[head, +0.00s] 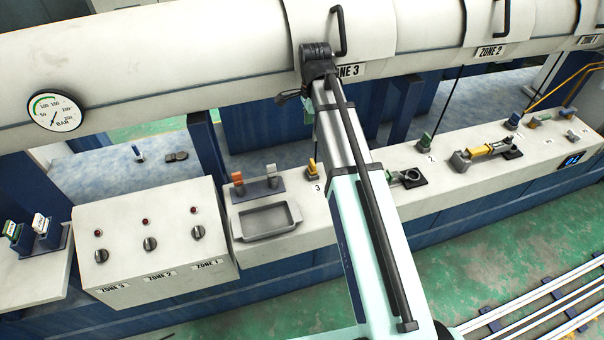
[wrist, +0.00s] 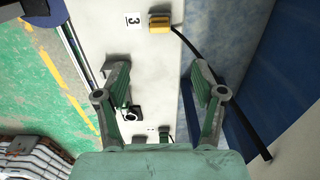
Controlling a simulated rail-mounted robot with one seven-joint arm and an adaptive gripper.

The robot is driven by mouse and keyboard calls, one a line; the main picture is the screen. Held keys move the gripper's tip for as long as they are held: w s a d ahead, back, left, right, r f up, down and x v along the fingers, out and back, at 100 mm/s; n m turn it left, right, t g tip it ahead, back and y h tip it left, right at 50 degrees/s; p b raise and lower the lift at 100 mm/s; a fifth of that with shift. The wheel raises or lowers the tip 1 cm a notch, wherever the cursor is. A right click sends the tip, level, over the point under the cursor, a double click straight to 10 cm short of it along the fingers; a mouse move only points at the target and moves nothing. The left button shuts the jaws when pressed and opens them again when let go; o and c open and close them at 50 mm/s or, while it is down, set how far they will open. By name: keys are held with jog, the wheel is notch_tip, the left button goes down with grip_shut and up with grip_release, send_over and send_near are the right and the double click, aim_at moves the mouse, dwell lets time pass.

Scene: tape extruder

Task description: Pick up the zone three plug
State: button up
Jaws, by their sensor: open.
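The zone three plug (head: 311,169) is a small yellow-orange block standing on the pale bench top beside the "3" label (head: 317,187). In the wrist view the yellow plug (wrist: 160,23) is at the top, with a black cable running from it to the lower right. My gripper (wrist: 161,66) is open, with its green-padded fingers wide apart and nothing between them. The plug lies beyond the fingertips, apart from them. In the head view, only a dark part of my gripper (head: 289,97) shows beside the arm's end, above the bench near the pipe.
A grey tray (head: 265,236) and a rack with orange and grey pieces (head: 257,188) stand left of the plug. The control box (head: 150,240) is farther left. The large zone pipe (head: 200,62) runs overhead. Green plug (head: 424,141) and yellow clamp (head: 487,151) are to the right.

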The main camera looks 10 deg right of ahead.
aim_at(313, 162)
notch_tip(313, 162, down, 12)
jog(key=shift+p, duration=1.25)
jog(key=shift+d+f+p, duration=0.15)
jog(key=shift+f+p, duration=0.3)
jog(key=shift+f, duration=0.85)
jog(key=shift+d+f+p, duration=0.1)
jog(key=shift+f+p, duration=0.35)
jog(key=shift+f, duration=0.85)
jog(key=c, duration=1.1)
